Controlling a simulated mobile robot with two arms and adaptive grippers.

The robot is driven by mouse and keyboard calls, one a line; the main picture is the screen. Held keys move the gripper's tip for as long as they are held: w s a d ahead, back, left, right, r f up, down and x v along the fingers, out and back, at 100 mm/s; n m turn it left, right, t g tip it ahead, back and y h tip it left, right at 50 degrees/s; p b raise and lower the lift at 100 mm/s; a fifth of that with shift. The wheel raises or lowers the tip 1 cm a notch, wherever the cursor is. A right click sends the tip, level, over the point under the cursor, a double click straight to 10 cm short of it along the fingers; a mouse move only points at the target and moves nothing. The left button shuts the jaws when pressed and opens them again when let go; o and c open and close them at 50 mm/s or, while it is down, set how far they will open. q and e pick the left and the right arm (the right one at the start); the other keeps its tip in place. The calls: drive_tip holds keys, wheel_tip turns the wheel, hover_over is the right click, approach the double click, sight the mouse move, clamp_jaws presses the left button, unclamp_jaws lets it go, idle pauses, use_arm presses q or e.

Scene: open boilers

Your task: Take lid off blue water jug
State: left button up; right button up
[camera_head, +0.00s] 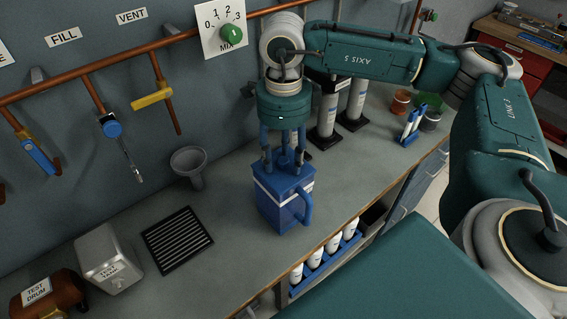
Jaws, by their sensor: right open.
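The blue water jug (276,205) stands upright on the grey counter, with its handle toward the right. Its blue lid (287,178) is on top. My right gripper (284,160) is directly above the lid, pointing down with its blue fingers apart around the lid's centre. The fingertips are at the lid, but I cannot tell whether they touch it. The gripper hides part of the lid. My left gripper is not in view.
A black drain grate (177,240), a grey funnel (189,167) and a white test tank (108,258) are to the left. Copper pipes with valve handles run along the wall. White cylinders (327,115) stand behind my right gripper. Counter around the jug's front is clear.

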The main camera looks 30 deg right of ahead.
drive_tip(key=c, duration=1)
drive_tip(key=shift+r, duration=0.15)
drive_tip(key=shift+c, duration=0.2)
